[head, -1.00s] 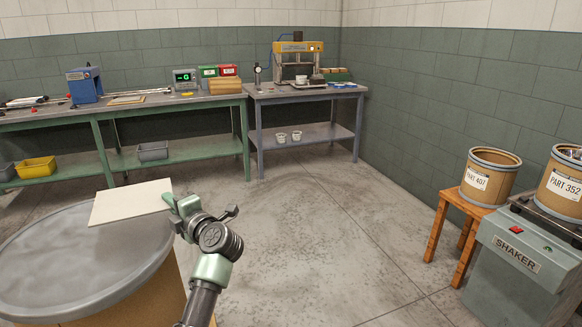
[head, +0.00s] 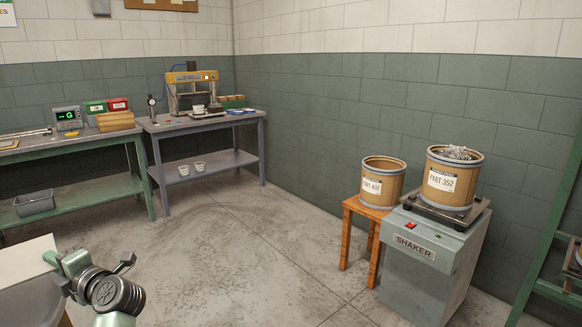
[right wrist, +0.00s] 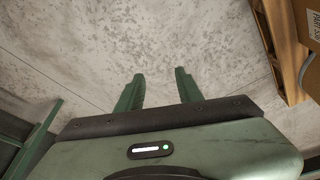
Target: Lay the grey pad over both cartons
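The pale grey pad (head: 30,258) is at the left edge of the head view, partly cut off, over the round drum top (head: 32,303). My left gripper (head: 54,261) is at the pad's right edge and looks shut on it. Whether the pad rests on the drum top or hangs just above it is hard to tell. My right gripper (right wrist: 158,82) is open and empty in the right wrist view, with bare floor beyond its fingers.
Drums marked Part 407 (head: 382,184) and Part 352 (head: 451,180) stand on a wooden stool (head: 361,238) and the shaker (head: 428,258). Benches (head: 75,149) line the back wall. A green frame (head: 548,235) stands at the right edge. The middle floor is clear.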

